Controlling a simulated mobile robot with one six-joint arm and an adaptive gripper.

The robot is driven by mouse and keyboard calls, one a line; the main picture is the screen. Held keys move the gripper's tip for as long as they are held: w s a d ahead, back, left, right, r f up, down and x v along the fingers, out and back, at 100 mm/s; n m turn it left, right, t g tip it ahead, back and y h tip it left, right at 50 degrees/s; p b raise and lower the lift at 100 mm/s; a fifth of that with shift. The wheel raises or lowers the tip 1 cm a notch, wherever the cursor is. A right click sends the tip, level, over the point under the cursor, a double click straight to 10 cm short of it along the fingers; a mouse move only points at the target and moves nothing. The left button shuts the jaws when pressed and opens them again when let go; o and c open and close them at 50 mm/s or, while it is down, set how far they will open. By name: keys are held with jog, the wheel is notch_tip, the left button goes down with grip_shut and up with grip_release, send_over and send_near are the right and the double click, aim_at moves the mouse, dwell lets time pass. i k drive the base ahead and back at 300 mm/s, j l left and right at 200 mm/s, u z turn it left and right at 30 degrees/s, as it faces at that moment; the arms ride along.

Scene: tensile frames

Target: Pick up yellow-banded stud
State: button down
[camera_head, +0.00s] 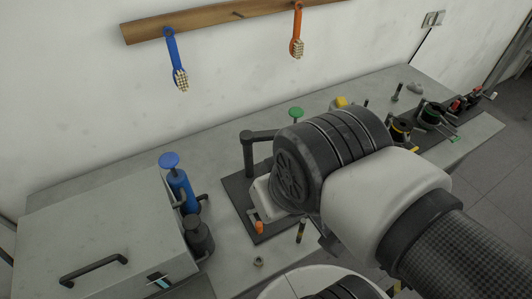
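A short dark stud with a yellowish band (301,231) stands on the bench, just in front of the dark plate and slightly tilted in the picture. It is small, so its band is hard to make out. My arm's wrist fills the middle and right of the view. My gripper is mostly hidden behind it; only a dark part (328,242) shows below the wrist, just right of the stud. I cannot see its fingertips, or whether they touch anything.
The dark plate (236,196) carries a black post with a crossbar (262,135). A blue bottle (181,190) and a dark weight-like object (199,238) stand beside the grey box (105,245). A nut (258,262) lies in front. Black cylinders (433,115) stand farther right.

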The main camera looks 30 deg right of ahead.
aim_at(304, 221)
jog(key=l, duration=0.55)
jog(key=k+l, duration=0.1)
jog(key=k, duration=0.35)
jog(key=l+z, duration=0.2)
jog(key=i+l+z, duration=0.2)
jog(key=l, duration=0.15)
